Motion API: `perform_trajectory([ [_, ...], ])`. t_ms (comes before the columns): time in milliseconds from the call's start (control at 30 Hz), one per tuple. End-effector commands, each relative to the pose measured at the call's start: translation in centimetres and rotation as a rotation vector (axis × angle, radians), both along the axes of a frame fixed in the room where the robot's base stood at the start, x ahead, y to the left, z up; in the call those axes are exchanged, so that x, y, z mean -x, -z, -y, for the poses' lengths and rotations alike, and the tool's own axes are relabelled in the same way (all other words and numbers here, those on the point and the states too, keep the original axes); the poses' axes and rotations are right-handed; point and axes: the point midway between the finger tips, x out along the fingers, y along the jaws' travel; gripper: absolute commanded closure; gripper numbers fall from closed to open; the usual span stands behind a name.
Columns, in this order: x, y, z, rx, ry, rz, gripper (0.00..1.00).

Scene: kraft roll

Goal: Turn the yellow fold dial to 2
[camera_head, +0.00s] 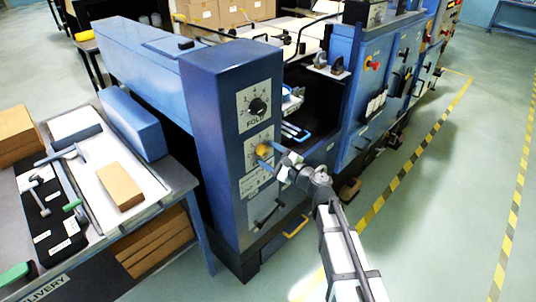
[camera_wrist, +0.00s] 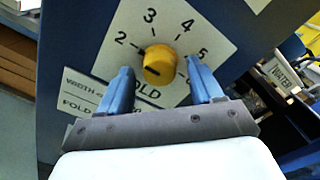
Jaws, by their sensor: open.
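The yellow fold dial (camera_head: 263,151) is on a white plate on the blue machine's front face. In the wrist view, the yellow dial (camera_wrist: 158,64) sits on its plate with the printed numbers 2, 3, 4 and 5 visible around it. A dark mark on the dial points left and slightly down, below the 2. My gripper (camera_wrist: 158,67) is open, with one blue finger on each side of the dial; I cannot tell whether either touches it. The fingers hide part of the plate. In the head view my gripper (camera_head: 277,164) is at the dial.
A black dial (camera_head: 257,106) is on another plate above the yellow one. A black handle (camera_head: 266,214) is lower on the same face. A table (camera_head: 174,180) with tools and a brown block (camera_head: 120,186) stands at left. The floor at right is open.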

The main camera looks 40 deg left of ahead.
Motion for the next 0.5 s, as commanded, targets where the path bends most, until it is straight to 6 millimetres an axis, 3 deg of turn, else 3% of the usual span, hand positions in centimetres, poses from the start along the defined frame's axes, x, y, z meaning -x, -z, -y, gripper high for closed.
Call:
perform_trajectory([
  [500, 0.2, 0.0, 9.5, 0.0, 0.001, 0.0, 0.35],
])
